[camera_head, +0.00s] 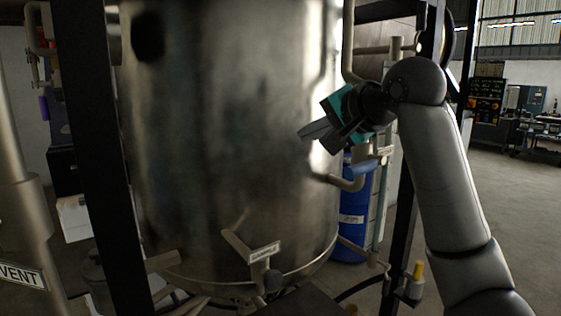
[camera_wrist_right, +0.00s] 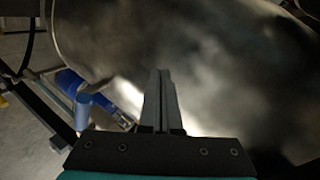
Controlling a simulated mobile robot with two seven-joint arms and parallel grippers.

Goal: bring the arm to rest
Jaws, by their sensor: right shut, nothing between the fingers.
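My right gripper (camera_head: 318,134) is raised at the end of my bent right arm, in front of the right side of a large steel tank (camera_head: 230,120). Its fingers are together and hold nothing. In the right wrist view the shut fingers (camera_wrist_right: 158,98) point toward the tank's metal surface (camera_wrist_right: 210,60). I cannot tell how wide the gap to the tank is. My left gripper is not in view.
A blue-handled valve pipe (camera_head: 362,168) and a blue drum (camera_head: 352,215) stand below the gripper. Dark frame posts (camera_head: 100,150) flank the tank. A yellow-topped fitting (camera_head: 416,275) is low right. Open floor (camera_head: 510,215) lies to the right.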

